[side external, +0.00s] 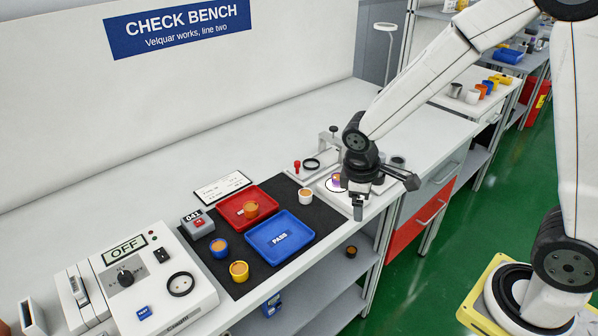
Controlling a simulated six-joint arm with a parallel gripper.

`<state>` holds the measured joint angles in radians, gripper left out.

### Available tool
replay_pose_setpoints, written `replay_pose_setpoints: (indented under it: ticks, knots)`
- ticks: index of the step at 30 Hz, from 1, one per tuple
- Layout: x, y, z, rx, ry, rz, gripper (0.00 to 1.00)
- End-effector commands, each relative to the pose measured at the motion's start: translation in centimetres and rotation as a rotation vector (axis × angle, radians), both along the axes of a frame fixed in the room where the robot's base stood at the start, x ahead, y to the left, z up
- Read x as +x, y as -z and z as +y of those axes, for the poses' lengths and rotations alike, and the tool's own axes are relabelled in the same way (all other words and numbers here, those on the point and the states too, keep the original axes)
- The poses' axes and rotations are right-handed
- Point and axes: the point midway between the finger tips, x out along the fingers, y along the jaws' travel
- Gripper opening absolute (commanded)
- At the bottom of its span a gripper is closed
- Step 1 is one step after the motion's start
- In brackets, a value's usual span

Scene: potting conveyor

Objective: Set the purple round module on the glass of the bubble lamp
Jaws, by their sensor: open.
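A small purple round module (336,181) with an orange top shows just left of my gripper. It appears to stand on the pale round glass (329,187) of the bubble lamp, a low white box (341,200). The gripper hides part of the module and the glass, so I cannot tell exactly how it sits. My gripper (356,205) is low over the lamp, pointing down, with its jaws open. I cannot tell whether a finger touches the module.
A black mat holds a red tray (226,216) with an orange-filled cup, a blue PASS tray (264,249), and white (305,195), blue (219,248) and yellow (239,271) cups. A tester (200,285) reading OFF stands left. A clamp fixture (329,142) stands behind the lamp.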

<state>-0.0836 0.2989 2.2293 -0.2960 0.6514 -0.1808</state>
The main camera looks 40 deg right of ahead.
Motion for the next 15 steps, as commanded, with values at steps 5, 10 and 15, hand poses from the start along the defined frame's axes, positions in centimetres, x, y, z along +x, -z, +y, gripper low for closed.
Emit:
replay_pose_setpoints:
  ticks: [5, 10, 15]
  knots:
    - [-3.1, -1.1, 0.3, 0.124, 0.235, -0.136, 0.9]
    - [-5.0, -1.6, 0.3, 0.199, 0.401, -0.23, 0.9]
    - [-5.8, -1.8, 0.3, 0.229, 0.476, -0.27, 0.9]
